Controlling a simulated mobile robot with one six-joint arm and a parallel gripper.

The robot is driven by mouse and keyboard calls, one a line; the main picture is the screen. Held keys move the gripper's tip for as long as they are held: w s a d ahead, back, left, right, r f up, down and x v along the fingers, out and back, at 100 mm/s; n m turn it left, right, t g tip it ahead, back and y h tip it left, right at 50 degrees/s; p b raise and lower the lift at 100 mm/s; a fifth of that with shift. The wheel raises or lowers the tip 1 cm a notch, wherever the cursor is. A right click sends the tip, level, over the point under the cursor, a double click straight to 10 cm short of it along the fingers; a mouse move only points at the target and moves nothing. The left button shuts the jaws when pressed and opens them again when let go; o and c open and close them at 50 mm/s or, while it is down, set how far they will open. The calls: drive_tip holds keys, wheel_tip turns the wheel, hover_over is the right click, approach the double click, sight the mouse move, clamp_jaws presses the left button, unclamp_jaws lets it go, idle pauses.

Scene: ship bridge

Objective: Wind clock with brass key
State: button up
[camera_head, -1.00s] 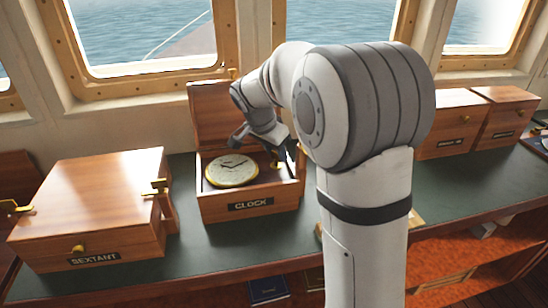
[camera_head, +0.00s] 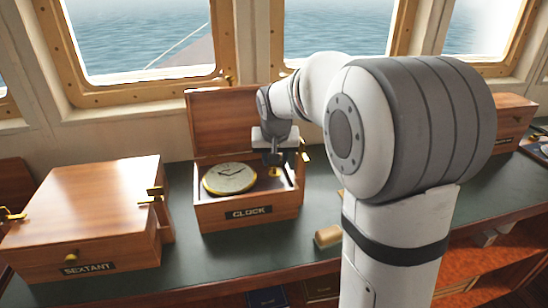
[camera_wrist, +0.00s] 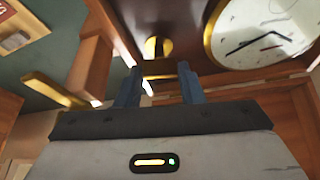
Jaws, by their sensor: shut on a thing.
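The clock (camera_head: 229,178) has a white dial and brass rim and lies face up in the left of the open wooden box labelled CLOCK (camera_head: 213,215). It shows partly in the wrist view (camera_wrist: 285,22). The brass key (camera_head: 274,172) is in the right part of the box. In the wrist view the brass key (camera_wrist: 158,47) shows just beyond and between my fingertips. My gripper (camera_head: 275,161) points down over that part of the box and is shut on the key, its fingers spaced apart (camera_wrist: 158,72). The exact contact is hard to see.
The box's raised lid (camera_head: 232,118) stands behind my gripper. A closed SEXTANT box (camera_head: 85,205) is at the left. A wooden cylindrical piece (camera_head: 328,236) lies near the front edge of the green counter (camera_head: 190,245). More boxes (camera_head: 512,122) stand at the right.

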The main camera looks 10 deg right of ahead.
drive_tip(key=shift+n, duration=0.3)
drive_tip(key=o, duration=1)
drive_tip(key=shift+r, duration=0.15)
drive_tip(key=v, duration=0.7)
drive_tip(key=shift+s+r, duration=0.15)
drive_tip(key=shift+r, duration=0.15)
